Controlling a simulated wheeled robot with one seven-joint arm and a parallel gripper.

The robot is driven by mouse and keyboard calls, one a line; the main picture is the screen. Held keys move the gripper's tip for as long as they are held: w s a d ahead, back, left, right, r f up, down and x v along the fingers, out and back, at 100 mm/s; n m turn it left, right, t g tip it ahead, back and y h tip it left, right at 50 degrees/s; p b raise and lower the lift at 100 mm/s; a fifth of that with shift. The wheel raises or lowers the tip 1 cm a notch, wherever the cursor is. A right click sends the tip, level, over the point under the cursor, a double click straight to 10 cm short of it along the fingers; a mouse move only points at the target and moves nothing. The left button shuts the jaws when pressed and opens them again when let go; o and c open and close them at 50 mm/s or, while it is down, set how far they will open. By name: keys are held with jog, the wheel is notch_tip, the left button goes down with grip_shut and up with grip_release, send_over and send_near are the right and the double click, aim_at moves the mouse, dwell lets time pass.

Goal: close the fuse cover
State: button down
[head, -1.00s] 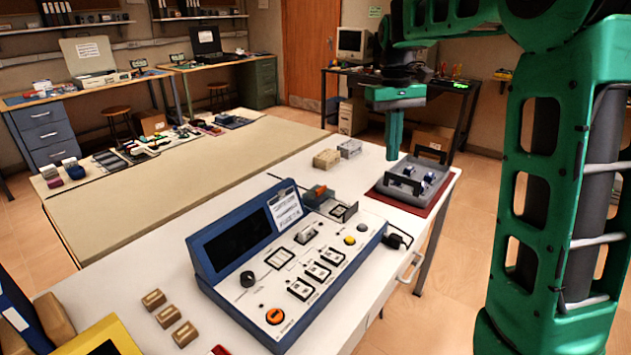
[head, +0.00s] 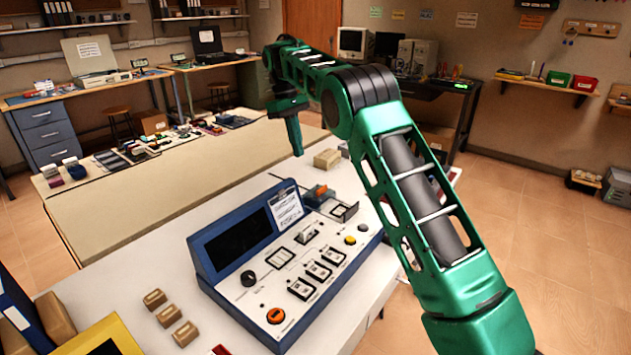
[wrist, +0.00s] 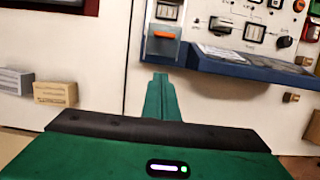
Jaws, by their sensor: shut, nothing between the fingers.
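The blue-and-white console (head: 290,262) stands on the white table. At its back right edge is the fuse compartment (head: 345,211), a small dark-framed recess. The grey fuse cover (head: 309,196) with an orange tab stands raised at the recess's back left side, so it looks open. In the wrist view, the cover with its orange tab (wrist: 164,36) is just beyond my fingertips, with the recess (wrist: 167,11) behind it. My gripper (head: 298,152) is shut and empty, pointing down behind and above the cover, apart from it as far as I can tell.
A tan block (head: 327,159) sits behind the console to the right; it also shows in the wrist view (wrist: 55,93). My arm hides the grey tray area at right. Several small tan blocks (head: 171,316) lie left of the console. The table behind the console is mostly clear.

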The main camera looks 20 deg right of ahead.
aim_at(314, 190)
jog(key=x, duration=0.9)
jog(key=shift+s+d+f, duration=0.2)
jog(key=shift+s+f, duration=0.05)
jog(key=shift+f, duration=0.05)
jog(key=shift+s+d+r, duration=0.2)
jog(key=shift+s+d, duration=0.4)
jog(key=shift+s, duration=0.3)
jog(key=shift+s+d, duration=0.5)
jog(key=shift+s, duration=0.1)
